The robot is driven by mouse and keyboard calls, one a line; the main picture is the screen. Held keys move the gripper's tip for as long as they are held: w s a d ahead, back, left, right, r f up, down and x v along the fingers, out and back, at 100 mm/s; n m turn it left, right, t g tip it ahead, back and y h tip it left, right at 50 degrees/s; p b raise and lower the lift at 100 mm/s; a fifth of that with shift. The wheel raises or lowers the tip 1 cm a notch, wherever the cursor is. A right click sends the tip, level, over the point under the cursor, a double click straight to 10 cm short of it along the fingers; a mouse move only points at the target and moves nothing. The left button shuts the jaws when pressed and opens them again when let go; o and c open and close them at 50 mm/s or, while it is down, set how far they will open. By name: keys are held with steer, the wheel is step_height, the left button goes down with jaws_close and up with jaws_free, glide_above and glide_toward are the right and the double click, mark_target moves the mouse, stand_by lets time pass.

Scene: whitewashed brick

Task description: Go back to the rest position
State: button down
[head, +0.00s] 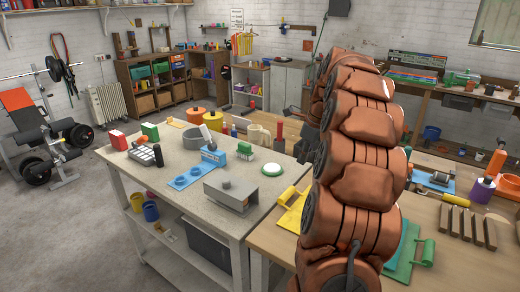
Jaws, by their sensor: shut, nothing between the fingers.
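My copper-coloured arm (355,150) rises from the bottom edge through the right-centre of the head view, folded in a stack of rounded links. My gripper cannot be made out; the arm's own links hide what lies behind them. The arm stands in front of the wooden bench (285,238) and covers part of it. No object shows as held.
A grey-topped table (150,178) left of my arm bears a grey box-like block (231,192), a blue tray (190,178), a white-green disc (272,169) and pots. Tools and wooden blocks crowd the right bench. Open floor (85,235) lies at left, beside weights.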

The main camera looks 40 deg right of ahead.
steer(key=s+a+n+g, duration=0.1)
steer(key=s+a+n, duration=0.2)
steer(key=a+n, duration=0.75)
steer(key=s+a+n+g, duration=0.15)
steer(key=a+n, duration=0.35)
steer(key=a, duration=1)
steer(key=s+a+f+n, duration=0.3)
steer(key=s+a+n, duration=0.1)
steer(key=s, duration=0.3)
steer(key=s+a+f+n+g, duration=0.1)
steer(key=s+a+f+n, duration=0.2)
steer(key=s+n, duration=0.4)
steer(key=s+a+f+n+g, duration=0.1)
steer(key=s+a+f+n, duration=0.1)
steer(key=s+a+n, duration=0.4)
steer(key=shift+s+f+h, duration=0.4)
steer(key=shift+s, duration=0.8)
steer(key=shift+d, duration=0.2)
